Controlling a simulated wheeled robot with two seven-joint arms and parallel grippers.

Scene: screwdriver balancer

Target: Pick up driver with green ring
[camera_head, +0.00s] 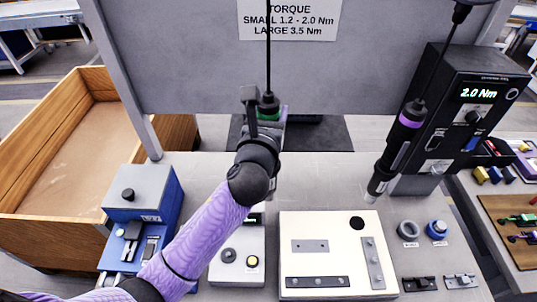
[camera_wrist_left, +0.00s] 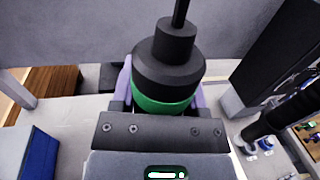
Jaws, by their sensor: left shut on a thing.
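The driver with the green ring (camera_head: 269,110) hangs on a dark cable at the middle of the head view. In the left wrist view its black top and green ring (camera_wrist_left: 163,103) stand between the purple fingers of my left gripper (camera_head: 266,121). The left gripper is shut on this driver. The driver's lower part is hidden behind my gripper and wrist. A second driver with a purple ring (camera_head: 411,117) hangs tilted on its own cable at the right. My right gripper is not in view.
A torque meter (camera_head: 466,105) reading 2.0 Nm stands behind the purple-ring driver. On the table are a white plate fixture (camera_head: 334,267), a button box (camera_head: 238,262) and a blue device (camera_head: 140,195). A wooden crate (camera_head: 40,140) is at the left. A grey panel (camera_head: 190,60) rises at the back.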

